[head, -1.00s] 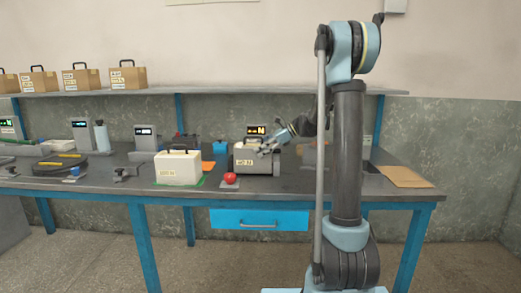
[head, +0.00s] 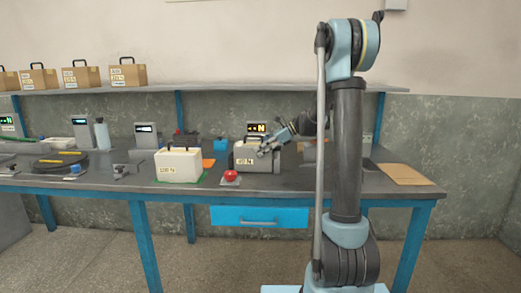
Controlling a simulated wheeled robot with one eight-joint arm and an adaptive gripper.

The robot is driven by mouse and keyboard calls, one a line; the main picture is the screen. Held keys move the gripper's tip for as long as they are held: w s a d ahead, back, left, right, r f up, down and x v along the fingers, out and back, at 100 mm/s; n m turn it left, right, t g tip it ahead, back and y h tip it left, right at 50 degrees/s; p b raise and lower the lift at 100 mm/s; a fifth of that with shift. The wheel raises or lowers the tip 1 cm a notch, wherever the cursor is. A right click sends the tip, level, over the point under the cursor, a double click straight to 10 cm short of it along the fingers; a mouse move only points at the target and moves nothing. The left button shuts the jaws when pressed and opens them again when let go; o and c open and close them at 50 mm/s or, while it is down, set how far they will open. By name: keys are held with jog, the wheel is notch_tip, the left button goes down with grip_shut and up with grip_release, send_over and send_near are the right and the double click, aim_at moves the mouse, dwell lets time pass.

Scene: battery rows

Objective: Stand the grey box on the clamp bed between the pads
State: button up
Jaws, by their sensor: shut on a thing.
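The grey box (head: 245,161) carries a pale label and is in the head view, at the clamp station on the middle of the bench. It looks upright. My gripper (head: 266,149) is at its upper right part and is shut on it; the fingers are small and blurred against the box. The clamp's display post (head: 257,128), with lit yellow signs, rises behind the box. The clamp bed and pads are mostly hidden or too small to tell apart, so I cannot tell whether the box touches the bed.
A white labelled box (head: 178,167) with a dark handle stands on a green mat left of the clamp. A red button (head: 230,175) sits at the bench front. A brown sheet (head: 405,175) lies at the right end. Several cardboard boxes stand on the shelf (head: 230,89).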

jog(key=o, duration=2)
jog(key=shift+f, duration=0.15)
jog(key=v, duration=1.1)
jog(key=s+d+f+n+h, duration=0.1)
jog(key=s+f+n+h, duration=0.3)
jog(key=s, duration=0.8)
jog(key=s+d+f+n+h, duration=0.2)
jog(key=s+n, duration=0.3)
jog(key=s, duration=0.6)
jog(key=s+d+f+n+h, duration=0.2)
jog(key=s+f+n, duration=0.1)
jog(key=s+f, duration=0.1)
jog(key=s+d+f+n+t+h, duration=0.1)
jog(key=s+d+f+n+h, duration=0.1)
jog(key=s+f, duration=0.3)
jog(key=s+d+f+n+h, duration=0.1)
jog(key=s+d+f+n, duration=0.3)
jog(key=s, duration=0.4)
jog(key=shift+s+d+f+n+t+h, duration=0.2)
jog(key=shift+d+f+n+t+h, duration=0.1)
jog(key=shift+f+t+h, duration=0.15)
